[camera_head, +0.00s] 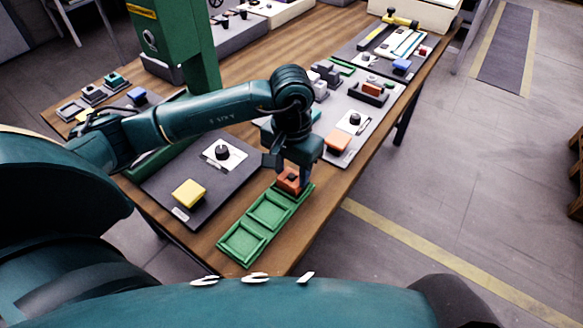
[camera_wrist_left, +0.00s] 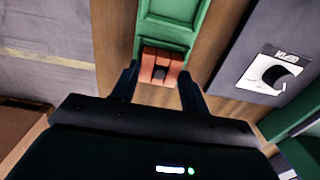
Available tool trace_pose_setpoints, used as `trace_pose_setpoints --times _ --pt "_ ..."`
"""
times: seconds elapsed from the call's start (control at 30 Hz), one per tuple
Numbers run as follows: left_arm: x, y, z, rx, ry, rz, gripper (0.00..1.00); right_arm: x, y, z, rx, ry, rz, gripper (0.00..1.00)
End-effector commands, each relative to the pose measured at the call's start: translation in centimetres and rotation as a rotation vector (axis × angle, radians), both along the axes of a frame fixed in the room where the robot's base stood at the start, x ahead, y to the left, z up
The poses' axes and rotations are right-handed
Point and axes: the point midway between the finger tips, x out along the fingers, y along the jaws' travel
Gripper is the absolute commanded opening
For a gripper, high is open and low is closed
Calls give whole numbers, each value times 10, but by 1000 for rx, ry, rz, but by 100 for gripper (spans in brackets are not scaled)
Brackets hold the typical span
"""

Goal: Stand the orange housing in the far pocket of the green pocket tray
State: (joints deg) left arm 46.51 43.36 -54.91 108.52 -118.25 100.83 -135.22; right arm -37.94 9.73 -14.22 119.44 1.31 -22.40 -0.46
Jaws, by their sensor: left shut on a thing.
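The green pocket tray (camera_head: 231,257) lies along the near right edge of the table, with its near and middle pockets empty. The orange housing (camera_head: 289,181) is at the tray's far pocket; I cannot tell whether it rests on the pocket floor or is just above it. My left gripper (camera_head: 290,172) points down over that pocket and is shut on the housing. In the left wrist view the housing (camera_wrist_left: 161,67) shows between the fingertips (camera_wrist_left: 159,74), with the tray (camera_wrist_left: 172,33) beyond it. The fingers partly hide the far pocket in the head view. My right gripper is out of view.
A dark mat with a yellow block (camera_head: 189,193) and a black knob on a white plate (camera_head: 222,154) lies left of the tray. A green column (camera_head: 180,45) stands at the back left.

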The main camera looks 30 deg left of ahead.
Motion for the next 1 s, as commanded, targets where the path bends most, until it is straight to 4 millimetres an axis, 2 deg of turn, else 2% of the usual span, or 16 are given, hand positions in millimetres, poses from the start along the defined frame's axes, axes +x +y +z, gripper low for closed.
trace_pose_setpoints --times 0.33,0.37,0.63,1.0 --pt "0 0 -1 0 -1 0 17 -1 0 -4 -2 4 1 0" --pt "0 0 -1 0 -1 0 46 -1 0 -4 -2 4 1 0" --pt "0 0 -2 0 -1 0 68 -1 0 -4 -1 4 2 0" --pt "0 0 -2 0 0 0 70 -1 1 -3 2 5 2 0"
